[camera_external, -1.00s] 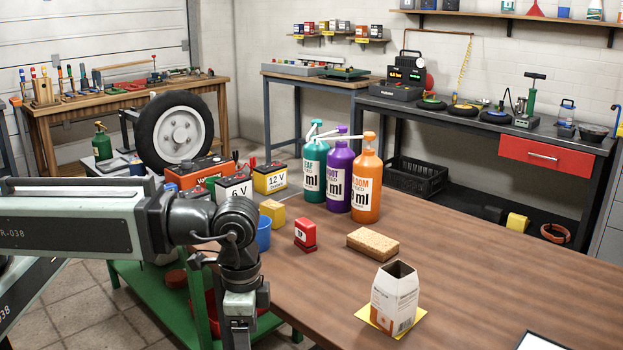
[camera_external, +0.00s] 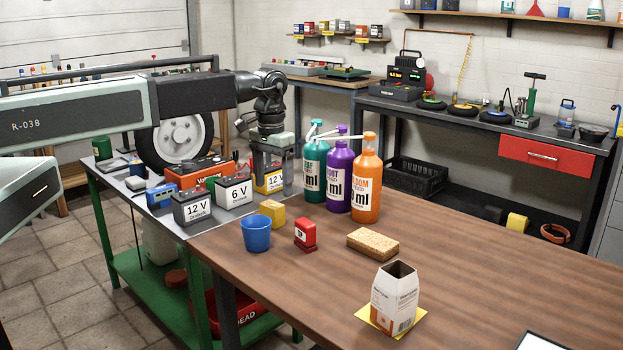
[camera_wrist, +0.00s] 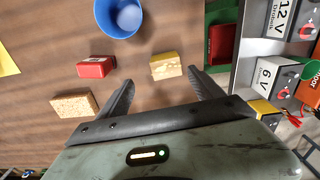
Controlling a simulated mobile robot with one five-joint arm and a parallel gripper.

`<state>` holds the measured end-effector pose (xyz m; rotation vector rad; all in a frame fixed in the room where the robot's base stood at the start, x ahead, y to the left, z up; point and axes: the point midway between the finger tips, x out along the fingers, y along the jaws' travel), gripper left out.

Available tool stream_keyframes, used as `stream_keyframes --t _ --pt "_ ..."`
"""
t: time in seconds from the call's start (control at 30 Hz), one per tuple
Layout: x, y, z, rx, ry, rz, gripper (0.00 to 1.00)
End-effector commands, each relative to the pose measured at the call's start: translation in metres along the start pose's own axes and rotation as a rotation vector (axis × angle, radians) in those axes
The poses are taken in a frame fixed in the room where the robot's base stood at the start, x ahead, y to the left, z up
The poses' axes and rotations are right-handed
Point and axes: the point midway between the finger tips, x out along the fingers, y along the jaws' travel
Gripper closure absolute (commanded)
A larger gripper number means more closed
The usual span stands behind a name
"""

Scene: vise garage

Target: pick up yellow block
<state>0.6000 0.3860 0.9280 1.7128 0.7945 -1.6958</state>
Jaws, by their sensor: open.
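The yellow block (camera_external: 272,213) sits on the wooden table near its left edge, between the blue cup and the spray bottles. It also shows in the wrist view (camera_wrist: 165,66), just beyond my fingertips and between their lines. My gripper (camera_external: 275,186) is open and empty, its fingers pointing down, appearing above and behind the block in the external view. In the wrist view my fingers (camera_wrist: 160,80) are spread apart and do not touch the block.
A blue cup (camera_external: 256,233) and a red block (camera_external: 305,234) stand close to the yellow block. Teal, purple and orange spray bottles (camera_external: 366,185) stand to the right. Batteries (camera_external: 193,207) line the left side. A sponge (camera_external: 373,243) and a carton (camera_external: 394,297) lie nearer the front.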

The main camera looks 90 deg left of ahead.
Motion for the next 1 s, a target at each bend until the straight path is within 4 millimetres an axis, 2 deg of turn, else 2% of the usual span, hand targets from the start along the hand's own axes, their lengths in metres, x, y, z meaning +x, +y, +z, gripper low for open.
stream_keyframes --t 0.1,0.17,0.4,0.57,0.83,0.9,1.0 --pt "-0.001 -0.01 -0.006 0.0 -0.011 -0.001 0.24" --pt "0.001 -0.009 -0.005 0.001 -0.011 -0.001 0.24" --pt "0.029 -0.009 -0.004 0.001 -0.01 -0.001 0.24" --pt "0.03 -0.009 -0.004 0.001 -0.01 -0.001 0.24" --pt "0.074 -0.012 -0.003 0.001 -0.01 -0.001 0.24" --pt "0.081 -0.012 -0.003 0.001 -0.009 -0.001 0.24" --pt "0.08 -0.012 -0.003 0.001 -0.009 -0.001 0.24"
